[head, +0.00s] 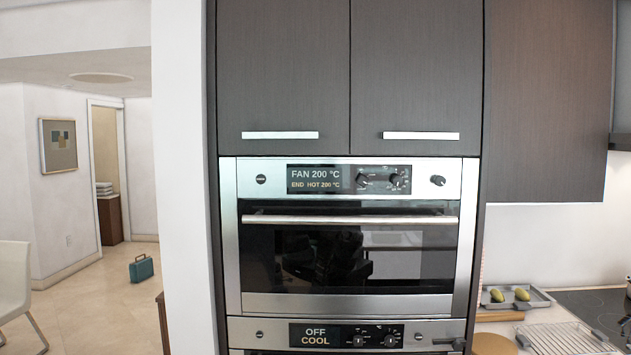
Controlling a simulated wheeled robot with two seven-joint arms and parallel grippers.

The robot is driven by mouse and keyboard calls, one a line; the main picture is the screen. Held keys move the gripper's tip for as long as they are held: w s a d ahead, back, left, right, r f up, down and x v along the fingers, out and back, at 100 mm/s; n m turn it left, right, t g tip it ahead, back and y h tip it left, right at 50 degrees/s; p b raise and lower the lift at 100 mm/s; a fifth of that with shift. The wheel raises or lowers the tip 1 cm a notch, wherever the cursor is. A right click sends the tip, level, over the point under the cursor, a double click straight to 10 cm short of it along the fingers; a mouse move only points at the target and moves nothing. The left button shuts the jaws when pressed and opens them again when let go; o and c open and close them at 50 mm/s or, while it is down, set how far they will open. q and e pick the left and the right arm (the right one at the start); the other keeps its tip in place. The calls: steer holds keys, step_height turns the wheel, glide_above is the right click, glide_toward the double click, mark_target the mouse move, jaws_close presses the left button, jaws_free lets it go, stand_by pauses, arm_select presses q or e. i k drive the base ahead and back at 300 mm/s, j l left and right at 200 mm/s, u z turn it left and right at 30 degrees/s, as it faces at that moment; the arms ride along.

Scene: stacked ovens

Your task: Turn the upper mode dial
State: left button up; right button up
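The upper oven (228,240) is built into a dark cabinet, with its door shut. Its display (314,179) reads "FAN 200 °C" over "END HOT 200 °C". Right of the text, on the same black strip, are two small dark dials, a left dial (362,181) and a right dial (394,180). Their markings are too small to read, so I cannot tell which one is the mode dial. A separate dark knob (438,181) sits farther right on the steel panel. Neither of my grippers can be made out in the head view.
The lower oven's display (315,335) reads "OFF COOL". A dark bar (450,342) crosses its panel's right end; I cannot tell what it is. The upper oven's bar handle (350,220) sticks out below the dials. A tray (541,299) with green fruit and a wire rack (565,338) lie at right.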

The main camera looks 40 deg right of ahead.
mark_target(362, 180)
steer(key=z, duration=1.35)
